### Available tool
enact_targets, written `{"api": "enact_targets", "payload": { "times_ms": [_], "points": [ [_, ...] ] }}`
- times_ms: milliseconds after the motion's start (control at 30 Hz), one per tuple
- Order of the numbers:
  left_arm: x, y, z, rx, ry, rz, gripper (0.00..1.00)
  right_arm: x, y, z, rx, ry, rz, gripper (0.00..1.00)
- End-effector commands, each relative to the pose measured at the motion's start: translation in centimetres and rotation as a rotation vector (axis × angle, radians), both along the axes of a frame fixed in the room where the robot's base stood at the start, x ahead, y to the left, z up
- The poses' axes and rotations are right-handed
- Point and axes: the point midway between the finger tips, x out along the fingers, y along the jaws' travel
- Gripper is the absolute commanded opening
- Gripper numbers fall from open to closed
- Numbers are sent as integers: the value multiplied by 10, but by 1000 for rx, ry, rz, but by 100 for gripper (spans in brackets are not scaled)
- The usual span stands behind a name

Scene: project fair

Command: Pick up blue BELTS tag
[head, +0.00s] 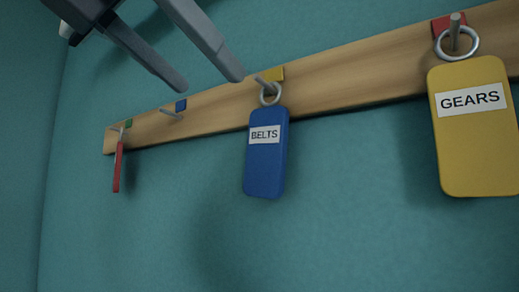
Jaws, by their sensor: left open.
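The blue BELTS tag (265,165) hangs by a metal ring (270,94) from a peg under a yellow marker on the wooden rail, near the middle of the head view. Its white label faces me. My left gripper (212,84) comes in from the upper left, with its two grey fingers apart and nothing between them. Its right fingertip appears close to the peg and ring in the picture; I cannot tell whether they touch. My right gripper is not in view.
A yellow GEARS tag (475,135) hangs at the right, near and large, below a red marker. A red tag (118,168) hangs edge-on at the far left. The peg by the blue marker (181,105) is empty. The teal wall below the rail is clear.

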Motion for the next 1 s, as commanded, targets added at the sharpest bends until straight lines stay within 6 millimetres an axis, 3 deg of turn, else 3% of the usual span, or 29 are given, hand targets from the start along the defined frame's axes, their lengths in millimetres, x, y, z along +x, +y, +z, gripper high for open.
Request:
{"api": "enact_targets", "payload": {
  "times_ms": [233,533,800,1000],
  "points": [
    [37,-28,-18,2,4,-2,100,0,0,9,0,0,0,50],
    [55,-41,-27,3,5,-2,100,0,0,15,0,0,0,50],
    [83,-62,-40,2,4,-2,100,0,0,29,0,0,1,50],
    [87,-65,-43,1,2,-2,100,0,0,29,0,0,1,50]
  ]
}}
